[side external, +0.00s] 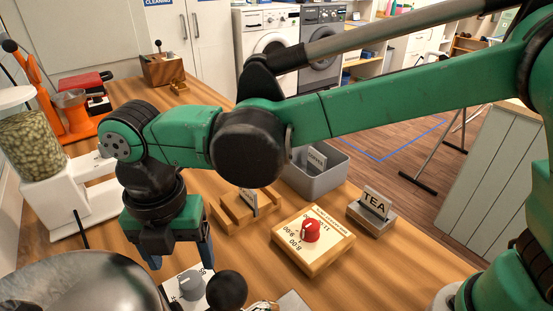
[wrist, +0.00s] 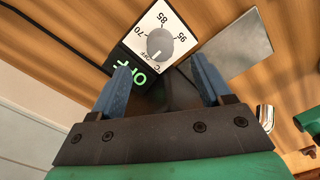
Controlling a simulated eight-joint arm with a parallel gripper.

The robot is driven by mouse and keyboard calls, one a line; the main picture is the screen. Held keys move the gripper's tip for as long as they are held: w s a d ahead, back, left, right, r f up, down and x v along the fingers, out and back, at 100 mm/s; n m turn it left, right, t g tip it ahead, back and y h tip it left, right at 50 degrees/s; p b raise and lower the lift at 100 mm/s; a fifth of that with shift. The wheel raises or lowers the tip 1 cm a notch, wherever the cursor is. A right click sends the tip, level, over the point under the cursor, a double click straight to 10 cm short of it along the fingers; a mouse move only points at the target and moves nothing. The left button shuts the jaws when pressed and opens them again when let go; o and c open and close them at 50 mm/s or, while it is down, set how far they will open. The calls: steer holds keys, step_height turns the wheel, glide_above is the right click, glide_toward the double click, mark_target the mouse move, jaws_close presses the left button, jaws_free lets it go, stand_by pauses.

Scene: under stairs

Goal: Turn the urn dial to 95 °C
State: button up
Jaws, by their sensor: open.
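The grey urn dial (wrist: 160,43) sits on a white plate marked OFF, 70, 85 and 95. Its pale pointer mark appears to be toward OFF. Beside the plate a black display (wrist: 140,76) shows OFF in green. In the side external view the dial (side external: 191,284) is at the bottom, beside a shiny metal dome (side external: 85,278), probably the urn. My gripper (wrist: 160,72) is open and empty, its blue fingers pointing toward the dial plate, one on either side of the view. In the side external view my gripper (side external: 181,256) hangs just above and behind the dial, apart from it.
A black ball-shaped knob (side external: 228,290) stands right of the dial. A grey plate (wrist: 233,49) lies beside the dial plate.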

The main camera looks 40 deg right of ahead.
mark_target(189, 278)
steer(key=shift+f, duration=2.4)
steer(key=shift+c, duration=0.3)
jaws_close()
